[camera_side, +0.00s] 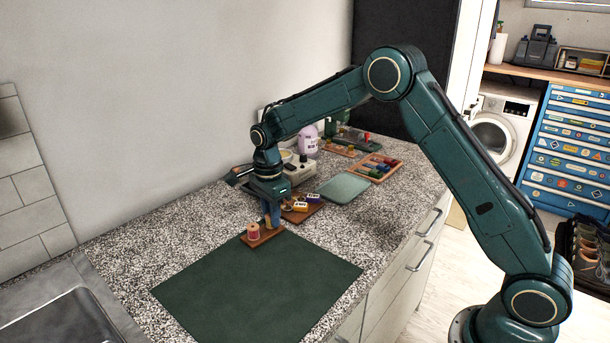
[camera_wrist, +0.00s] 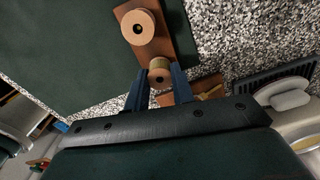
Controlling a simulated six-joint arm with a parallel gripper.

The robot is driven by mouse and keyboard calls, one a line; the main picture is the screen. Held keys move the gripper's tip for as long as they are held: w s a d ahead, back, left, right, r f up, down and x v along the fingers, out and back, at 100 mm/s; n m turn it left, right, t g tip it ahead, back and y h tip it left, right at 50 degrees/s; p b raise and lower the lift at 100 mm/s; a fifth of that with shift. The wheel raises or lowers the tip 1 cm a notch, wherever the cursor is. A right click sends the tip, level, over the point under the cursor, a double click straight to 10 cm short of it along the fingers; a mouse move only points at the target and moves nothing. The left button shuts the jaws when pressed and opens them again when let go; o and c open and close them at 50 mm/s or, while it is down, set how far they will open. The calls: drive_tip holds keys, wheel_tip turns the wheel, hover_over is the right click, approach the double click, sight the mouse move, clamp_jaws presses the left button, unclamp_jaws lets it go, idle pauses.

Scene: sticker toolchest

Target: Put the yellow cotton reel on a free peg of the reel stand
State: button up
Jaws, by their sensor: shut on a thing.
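The reel stand is a brown wooden board (camera_side: 266,237) at the far edge of the green mat. It also shows in the wrist view (camera_wrist: 182,32). A pinkish-red reel (camera_side: 253,231) stands on its left end and shows in the wrist view (camera_wrist: 138,27) with its pale round flange up. My gripper (camera_side: 271,217) points down over the stand's right end. In the wrist view its blue fingers (camera_wrist: 160,80) are shut on the yellow cotton reel (camera_wrist: 160,65), upright at the stand's other end. I cannot tell whether a peg is inside it. The fingers hide it in the side view.
The green mat (camera_side: 258,287) lies clear in front. Behind my gripper is a brown board (camera_side: 302,213) with small yellow and purple things. A grey-green flat slab (camera_side: 343,188), a wooden tray (camera_side: 375,168) of coloured items and a lilac bottle (camera_side: 308,140) stand farther back.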

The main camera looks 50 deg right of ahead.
idle(0.3)
drive_tip(key=o, duration=1)
drive_tip(key=shift+o, duration=0.2)
drive_tip(key=shift+r, duration=0.1)
wheel_tip(320, 180, up, 14)
drive_tip(key=shift+f, duration=0.25)
